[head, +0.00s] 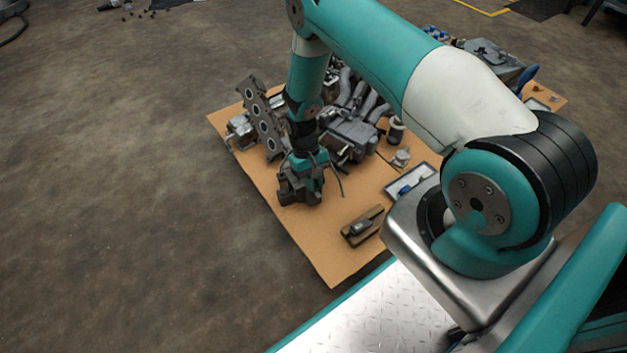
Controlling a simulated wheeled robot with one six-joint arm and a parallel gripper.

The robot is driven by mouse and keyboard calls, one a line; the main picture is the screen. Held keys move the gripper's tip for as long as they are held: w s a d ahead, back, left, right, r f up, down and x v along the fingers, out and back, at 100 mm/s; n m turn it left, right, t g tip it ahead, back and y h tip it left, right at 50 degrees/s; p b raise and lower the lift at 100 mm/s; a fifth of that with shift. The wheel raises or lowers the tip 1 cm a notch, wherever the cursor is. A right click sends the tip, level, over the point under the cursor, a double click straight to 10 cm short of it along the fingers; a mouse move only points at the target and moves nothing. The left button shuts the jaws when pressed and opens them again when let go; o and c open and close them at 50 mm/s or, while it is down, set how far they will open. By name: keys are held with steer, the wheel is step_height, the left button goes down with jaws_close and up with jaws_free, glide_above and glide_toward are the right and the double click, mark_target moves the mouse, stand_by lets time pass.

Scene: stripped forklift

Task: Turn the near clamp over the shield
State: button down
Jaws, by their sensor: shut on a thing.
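My gripper (301,190) points down over the cardboard sheet (300,240), at the near left of the engine parts. It is shut on a small dark part, seemingly the near clamp, which its fingers and body mostly hide. The part's shape and turn cannot be made out. I cannot pick out the shield with certainty. A grey metal plate with a row of round holes (260,118) stands tilted just behind and left of my gripper. A thin dark strand hangs right of the gripper.
A grey engine assembly with curved pipes (352,130) stands behind my gripper. To the right are a small canister (396,131), a white tray (424,174) with a blue-handled tool, and a wooden block (376,216) with a dark piece. The concrete floor at left is clear.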

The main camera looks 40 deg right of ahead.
steer(key=c, duration=1.2)
jaws_free()
steer(key=p+v, duration=0.5)
steer(key=v, duration=1.2)
steer(key=shift+r+p, duration=0.25)
steer(key=shift+p, duration=0.15)
